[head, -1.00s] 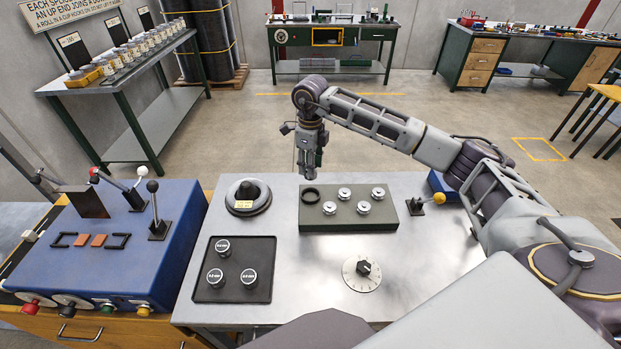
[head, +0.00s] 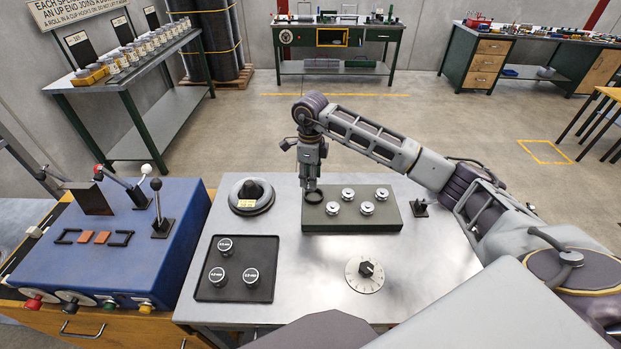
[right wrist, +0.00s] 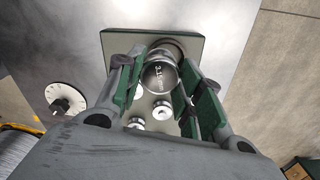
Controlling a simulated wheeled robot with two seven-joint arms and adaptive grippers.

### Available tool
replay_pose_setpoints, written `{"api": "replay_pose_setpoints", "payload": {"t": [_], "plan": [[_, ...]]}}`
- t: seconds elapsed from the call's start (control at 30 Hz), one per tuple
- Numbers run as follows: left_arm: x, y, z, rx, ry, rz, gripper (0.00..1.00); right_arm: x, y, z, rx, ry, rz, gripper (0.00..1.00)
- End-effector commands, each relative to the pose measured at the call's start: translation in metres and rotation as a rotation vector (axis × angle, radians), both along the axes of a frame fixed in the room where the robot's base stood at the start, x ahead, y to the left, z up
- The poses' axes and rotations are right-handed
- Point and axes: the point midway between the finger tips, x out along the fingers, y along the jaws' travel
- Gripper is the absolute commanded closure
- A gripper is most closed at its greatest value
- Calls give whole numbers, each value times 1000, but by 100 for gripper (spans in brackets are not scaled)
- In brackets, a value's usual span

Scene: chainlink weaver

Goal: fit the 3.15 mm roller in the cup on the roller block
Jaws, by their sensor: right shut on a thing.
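My right gripper (head: 309,187) points down over the back left corner of the green roller block (head: 345,222). In the right wrist view its fingers (right wrist: 160,88) are shut on a round metal roller (right wrist: 158,78) marked 3.15. The dark cup (head: 313,197) on the block lies right under the fingers in the head view. In the right wrist view, the dark cup rim (right wrist: 172,47) shows just behind the roller, partly hidden by it. I cannot tell whether the roller's lower end touches the cup. My left gripper is out of view.
Several silver pegs (head: 348,194) stand on the block right of the cup. A dark tray (head: 237,288) with three labelled rollers lies front left. A round dark fixture (head: 251,195) stands left of the block, and a dial (head: 364,274) in front. A blue control box (head: 105,240) stands far left.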

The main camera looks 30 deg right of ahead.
Motion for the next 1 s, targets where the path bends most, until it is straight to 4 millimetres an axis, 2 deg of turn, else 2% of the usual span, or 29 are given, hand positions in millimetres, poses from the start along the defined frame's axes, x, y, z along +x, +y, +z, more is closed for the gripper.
{"api": "replay_pose_setpoints", "payload": {"t": [0.27, 0.7, 1.0], "plan": [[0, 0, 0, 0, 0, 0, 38, 7, -9, 8, 1, -3, 193, 99], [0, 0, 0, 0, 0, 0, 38, 6, -16, 8, 0, -2, 512, 99], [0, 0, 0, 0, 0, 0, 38, 6, -16, 8, 0, -2, 597, 99]]}}
